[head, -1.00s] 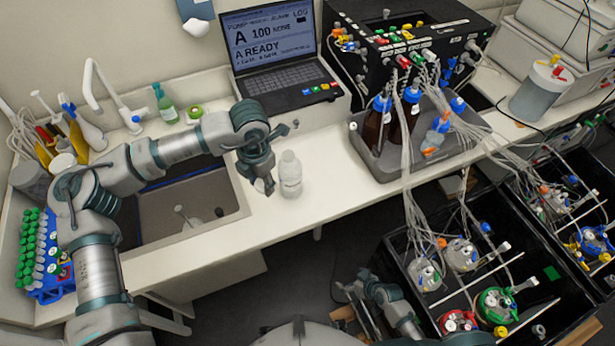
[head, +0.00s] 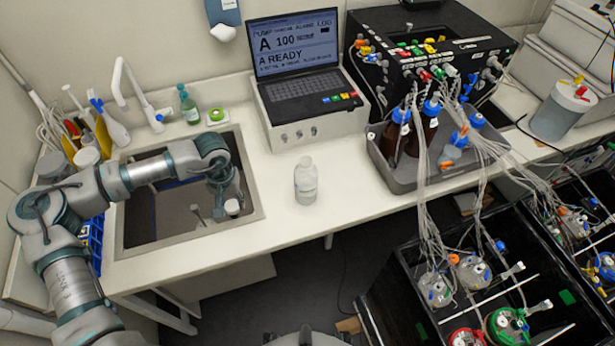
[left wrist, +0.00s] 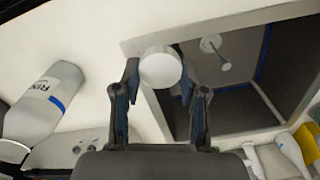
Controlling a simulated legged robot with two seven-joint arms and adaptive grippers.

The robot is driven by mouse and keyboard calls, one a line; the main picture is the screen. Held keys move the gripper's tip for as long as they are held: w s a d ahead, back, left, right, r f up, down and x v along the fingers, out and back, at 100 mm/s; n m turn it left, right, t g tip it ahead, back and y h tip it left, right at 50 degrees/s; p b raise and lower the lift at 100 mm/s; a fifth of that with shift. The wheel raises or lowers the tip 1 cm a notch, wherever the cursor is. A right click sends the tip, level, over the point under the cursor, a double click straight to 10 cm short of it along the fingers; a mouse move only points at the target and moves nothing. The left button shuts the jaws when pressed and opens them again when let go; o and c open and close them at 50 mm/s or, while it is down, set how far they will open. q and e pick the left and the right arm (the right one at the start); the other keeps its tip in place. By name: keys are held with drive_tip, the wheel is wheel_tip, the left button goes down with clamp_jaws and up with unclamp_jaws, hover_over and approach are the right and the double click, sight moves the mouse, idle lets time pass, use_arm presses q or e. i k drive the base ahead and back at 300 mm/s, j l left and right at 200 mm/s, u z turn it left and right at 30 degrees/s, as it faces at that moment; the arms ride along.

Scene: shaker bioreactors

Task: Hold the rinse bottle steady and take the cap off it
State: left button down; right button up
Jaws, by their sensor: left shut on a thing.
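The white rinse bottle (head: 306,186) stands upright on the bench right of the sink. In the left wrist view it shows tilted at the left (left wrist: 45,102), with part of its label and a blue band. My left gripper (head: 226,203) is over the right part of the sink, apart from the bottle. It is shut on a round white cap (head: 232,207), which sits between the fingertips in the left wrist view (left wrist: 160,67). My right gripper is not in view.
The sink (head: 140,248) lies left of the bottle. A laptop (head: 300,80) on a grey box stands behind it. A grey tray (head: 420,172) with brown bottles and tubing is to the right. The bench around the bottle is clear.

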sight(306, 173)
drive_tip(key=i+j+z, duration=0.15)
drive_tip(key=z, duration=0.15)
drive_tip(key=i+j+z, duration=0.25)
drive_tip(key=z, duration=1.1)
drive_tip(key=i+j, duration=0.05)
drive_tip(key=j, duration=0.05)
